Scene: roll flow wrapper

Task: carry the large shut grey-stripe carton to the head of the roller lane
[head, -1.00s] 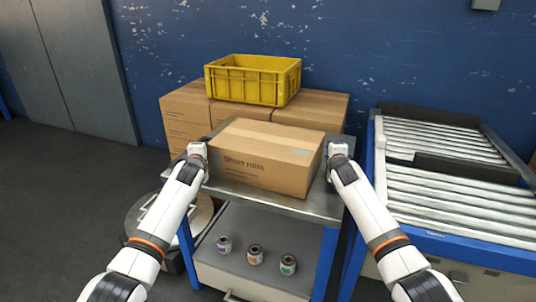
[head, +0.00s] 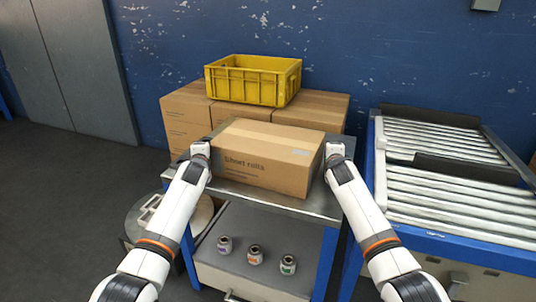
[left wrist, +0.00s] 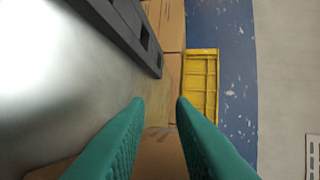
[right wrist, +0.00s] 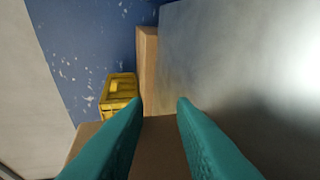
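The large shut brown carton (head: 262,178), printed "Short rolls" on its front, lies flat on the metal top of a cart (head: 312,207). A grey stripe is not clear to me. My left gripper (head: 200,150) is at the carton's left side and my right gripper (head: 335,150) at its right side. Contact cannot be made out. In the left wrist view the teal fingers (left wrist: 160,102) are apart, with brown cardboard beyond them. The right wrist view shows its fingers (right wrist: 161,102) apart too. The roller lane (head: 450,200) stands right of the cart.
Several brown cartons (head: 185,115) stand behind the cart, with a yellow crate (head: 245,90) on top. Small tins (head: 255,254) stand on the cart's lower shelf. A dark divider (head: 465,168) lies across the rollers. The visible rollers carry no carton.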

